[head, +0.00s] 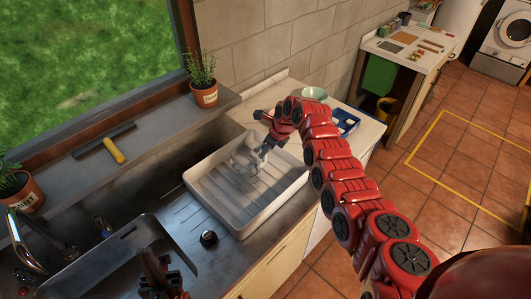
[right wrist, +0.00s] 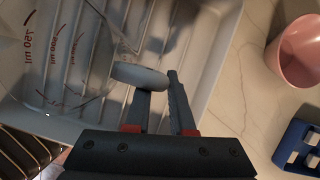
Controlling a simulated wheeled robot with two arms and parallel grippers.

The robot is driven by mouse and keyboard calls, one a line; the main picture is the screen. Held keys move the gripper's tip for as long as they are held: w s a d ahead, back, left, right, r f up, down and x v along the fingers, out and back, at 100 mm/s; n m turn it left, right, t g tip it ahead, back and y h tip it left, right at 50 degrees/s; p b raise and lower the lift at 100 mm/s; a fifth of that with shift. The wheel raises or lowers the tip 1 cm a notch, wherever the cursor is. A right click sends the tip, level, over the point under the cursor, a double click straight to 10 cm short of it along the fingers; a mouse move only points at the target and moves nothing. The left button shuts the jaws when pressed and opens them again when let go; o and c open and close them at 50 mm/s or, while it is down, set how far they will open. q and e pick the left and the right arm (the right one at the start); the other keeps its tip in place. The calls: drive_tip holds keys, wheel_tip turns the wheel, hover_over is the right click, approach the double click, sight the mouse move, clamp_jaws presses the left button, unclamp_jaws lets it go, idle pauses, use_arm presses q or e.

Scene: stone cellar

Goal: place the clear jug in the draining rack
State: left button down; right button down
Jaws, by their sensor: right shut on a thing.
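The clear jug (head: 245,157) is at the far part of the white draining rack (head: 235,226), within its outline. In the right wrist view the jug (right wrist: 62,62) shows red measuring marks, with the ribbed rack floor (right wrist: 190,50) behind it. My right gripper (head: 265,146) reaches in from the right and is shut on the jug's handle, seen between its fingers in the right wrist view (right wrist: 160,92). I cannot tell whether the jug touches the rack floor. My left gripper (head: 158,270) is low in the head view over the sink side, apart from the jug; its fingers are unclear.
A dark sink (head: 105,262) with a tap (head: 25,245) lies left of the rack. Potted herbs (head: 204,92) and a yellow-handled squeegee (head: 113,150) are on the sill.

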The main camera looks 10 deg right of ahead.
drive_tip(key=c, duration=0.8)
unclamp_jaws()
drive_tip(key=shift+o, duration=0.2)
